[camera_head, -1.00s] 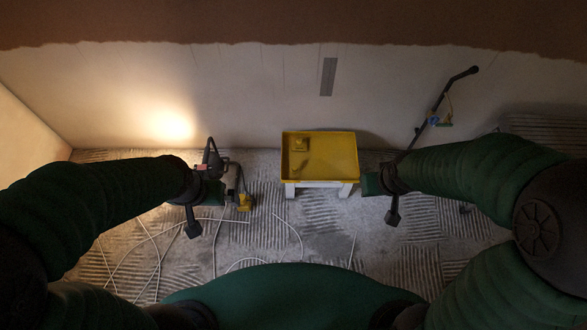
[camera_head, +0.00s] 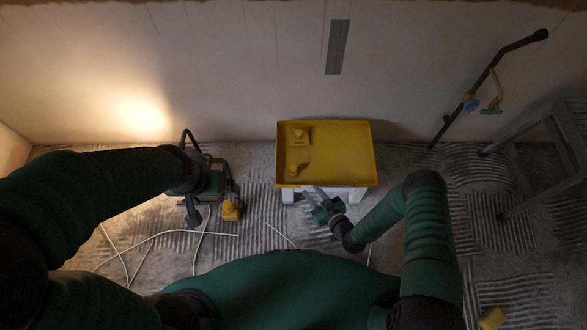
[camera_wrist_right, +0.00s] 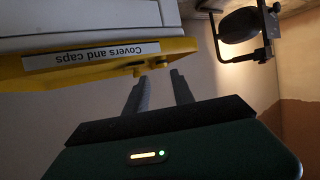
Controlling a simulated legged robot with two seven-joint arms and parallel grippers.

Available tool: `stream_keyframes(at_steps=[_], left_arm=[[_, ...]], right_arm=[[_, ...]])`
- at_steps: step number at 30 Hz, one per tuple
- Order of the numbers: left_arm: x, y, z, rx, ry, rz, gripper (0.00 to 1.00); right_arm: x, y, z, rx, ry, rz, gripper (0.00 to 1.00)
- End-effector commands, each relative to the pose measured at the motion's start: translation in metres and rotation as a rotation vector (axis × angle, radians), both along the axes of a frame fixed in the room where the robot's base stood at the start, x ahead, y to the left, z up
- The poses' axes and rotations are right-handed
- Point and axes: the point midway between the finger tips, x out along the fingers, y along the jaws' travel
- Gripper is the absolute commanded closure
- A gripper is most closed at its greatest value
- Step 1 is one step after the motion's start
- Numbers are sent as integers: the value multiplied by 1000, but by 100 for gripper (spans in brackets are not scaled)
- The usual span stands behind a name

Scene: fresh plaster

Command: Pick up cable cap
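A yellow tray (camera_head: 345,160) on white legs stands against the wall. It holds small yellow pieces: one on a square plate (camera_head: 299,136) at the back left, another (camera_head: 294,169) near the front left; which is the cable cap I cannot tell. My right gripper (camera_head: 311,190) is open at the tray's front edge, fingers pointing at it. In the right wrist view its two fingers (camera_wrist_right: 160,88) are apart and empty, near the tray rim labelled "Covers and caps" (camera_wrist_right: 92,54), with small yellow knobs (camera_wrist_right: 150,66) beyond. My left gripper (camera_head: 212,184) hangs at left, fingers unclear.
A dark work lamp (camera_wrist_right: 240,24) stands left of the tray; a yellow item (camera_head: 231,210) lies on the floor below it. White cables (camera_head: 150,238) cross the ribbed floor. A long-handled tool (camera_head: 490,85) leans on the wall, beside a grey ladder or stool (camera_head: 520,170).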

Motion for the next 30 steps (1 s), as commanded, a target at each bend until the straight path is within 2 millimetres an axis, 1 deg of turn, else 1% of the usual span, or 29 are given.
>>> stream_keyframes(at_steps=[1, 3, 9, 14, 17, 22, 25, 30], left_arm=[[0, 0, -10, 0, 1, 0, 0], [0, 0, -19, 0, 1, 0, 0], [0, 0, -40, 0, 1, 1, 0], [0, 0, -45, 0, 1, 0, 0], [0, 0, -55, 0, 1, 0, 0], [0, 0, -72, 0, 1, 0, 0], [0, 0, -73, 0, 1, 0, 0], [0, 0, -71, 0, 1, 0, 0]], right_arm=[[11, 6, -8, 0, -3, 2, 70], [26, 15, -17, 0, -2, 2, 70], [65, 37, -36, 0, 1, 0, 70], [80, 46, -40, 0, 3, 1, 70], [91, 53, -48, 0, 2, 1, 70], [117, 67, -60, -1, 3, 0, 70], [123, 71, -60, 0, 5, 0, 70], [123, 71, -59, -1, 6, 1, 70]])
